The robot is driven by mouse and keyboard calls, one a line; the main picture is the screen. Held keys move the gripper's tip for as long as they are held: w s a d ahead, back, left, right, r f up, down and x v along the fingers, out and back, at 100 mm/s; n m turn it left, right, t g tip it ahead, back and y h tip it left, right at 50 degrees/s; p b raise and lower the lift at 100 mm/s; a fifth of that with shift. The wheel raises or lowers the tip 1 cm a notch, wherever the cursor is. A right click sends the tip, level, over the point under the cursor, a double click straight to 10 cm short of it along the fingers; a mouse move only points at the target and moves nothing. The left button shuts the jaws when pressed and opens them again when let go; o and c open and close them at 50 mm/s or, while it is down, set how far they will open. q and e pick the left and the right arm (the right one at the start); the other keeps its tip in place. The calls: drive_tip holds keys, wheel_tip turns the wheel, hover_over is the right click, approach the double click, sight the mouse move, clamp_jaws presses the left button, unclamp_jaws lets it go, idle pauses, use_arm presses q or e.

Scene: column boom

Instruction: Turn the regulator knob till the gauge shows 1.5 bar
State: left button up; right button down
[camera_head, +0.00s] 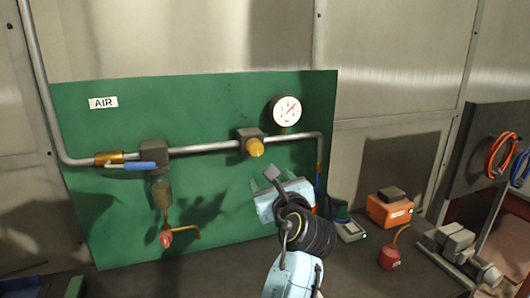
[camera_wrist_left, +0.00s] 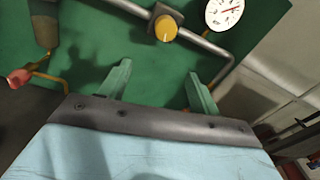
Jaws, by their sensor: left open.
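The yellow regulator knob (camera_head: 255,148) sits on a dark block in the grey pipe on the green panel. It also shows at the top of the left wrist view (camera_wrist_left: 166,28). The round white gauge (camera_head: 286,111) is above and right of the knob; it is partly cut off in the left wrist view (camera_wrist_left: 224,11). Its scale is too small to read. My left gripper (camera_head: 271,183) is below the knob, apart from it. Its green fingers are open and empty in the left wrist view (camera_wrist_left: 159,70). My right gripper is not in view.
A blue-handled valve (camera_head: 140,166) is on the left of the pipe under an AIR label (camera_head: 103,102). Below it hangs a bowl (camera_head: 161,193) with a red-ended yellow fitting. On the bench at right are an orange box (camera_head: 389,210) and a red can (camera_head: 390,257).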

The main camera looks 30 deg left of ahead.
sight(256, 149)
use_arm(q)
drive_tip(key=shift+m+y, duration=0.3)
drive_tip(key=shift+m, duration=0.2)
drive_tip(key=x, duration=0.4)
drive_tip(key=r+p+x, duration=0.1)
drive_tip(key=x, duration=0.4)
drive_tip(key=r+x, duration=0.1)
drive_tip(key=x, duration=0.3)
drive_tip(key=shift+w+r, duration=0.2)
drive_tip(key=shift+w, duration=0.35)
drive_tip(key=shift+c, duration=0.2)
drive_tip(key=c, duration=0.9)
